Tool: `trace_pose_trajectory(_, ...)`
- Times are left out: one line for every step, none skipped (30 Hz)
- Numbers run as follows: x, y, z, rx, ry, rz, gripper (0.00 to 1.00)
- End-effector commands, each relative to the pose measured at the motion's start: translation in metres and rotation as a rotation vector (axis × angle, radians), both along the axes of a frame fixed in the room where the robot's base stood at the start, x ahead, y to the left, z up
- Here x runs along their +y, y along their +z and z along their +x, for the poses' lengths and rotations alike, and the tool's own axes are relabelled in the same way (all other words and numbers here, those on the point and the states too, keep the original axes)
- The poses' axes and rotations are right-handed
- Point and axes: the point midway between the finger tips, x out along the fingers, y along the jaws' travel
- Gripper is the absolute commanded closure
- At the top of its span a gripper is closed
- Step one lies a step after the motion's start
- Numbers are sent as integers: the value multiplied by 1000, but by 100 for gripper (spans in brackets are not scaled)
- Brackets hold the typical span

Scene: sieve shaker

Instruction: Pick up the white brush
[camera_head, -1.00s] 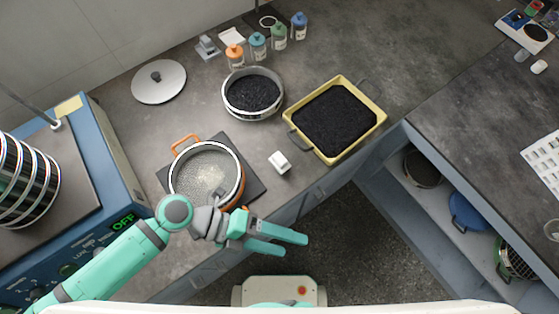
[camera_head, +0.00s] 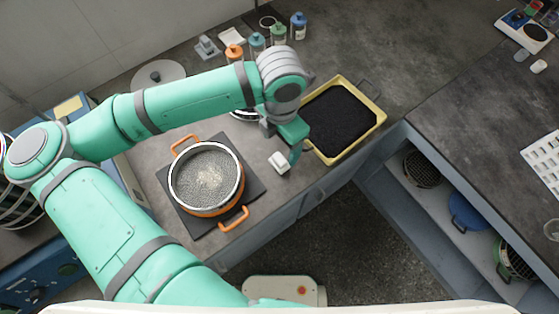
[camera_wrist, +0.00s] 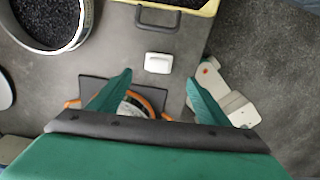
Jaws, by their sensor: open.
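The white brush (camera_head: 279,162) is a small white block on the grey bench, close to its front edge, between the round sieve and the yellow tray. In the wrist view the brush (camera_wrist: 158,63) lies just beyond my fingertips, roughly centred between them. My gripper (camera_wrist: 158,80) is open and empty, pointing down above the bench, with the fingers apart on either side of the brush's line. In the head view my gripper (camera_head: 292,155) is beside the brush and my wrist partly hides it. I cannot tell the exact height between them.
An orange-handled sieve (camera_head: 205,180) on a dark plate stands left of the brush. A yellow tray (camera_head: 352,148) of black grains is to its right. My arm mostly hides a round sieve of black grains (camera_wrist: 45,22). Several bottles (camera_head: 278,35) stand behind.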

Motion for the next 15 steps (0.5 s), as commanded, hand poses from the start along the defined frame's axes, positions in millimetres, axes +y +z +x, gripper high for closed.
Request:
trace_pose_trajectory(-1,-6,0,1,0,-1,30)
trace_pose_trajectory(-1,-10,0,1,0,-1,30)
trace_pose_trajectory(-1,-16,0,2,1,-1,30)
trace_pose_trajectory(-1,-21,0,2,1,-2,30)
trace_pose_trajectory(-1,-25,-1,2,1,-2,30)
trace_pose_trajectory(-1,-31,0,2,2,-2,30)
trace_pose_trajectory(0,-35,0,3,2,-3,30)
trace_pose_trajectory(0,-39,0,2,2,-2,30)
trace_pose_trajectory(0,-43,0,2,2,-2,30)
trace_pose_trajectory(0,-46,0,2,2,-2,30)
trace_pose_trajectory(0,-48,0,2,2,-1,30)
trace_pose_trajectory(0,-50,0,1,1,-1,30)
trace_pose_trajectory(0,-51,0,1,1,-1,30)
trace_pose_trajectory(0,-52,0,2,1,-1,30)
trace_pose_trajectory(0,-55,0,2,1,0,30)
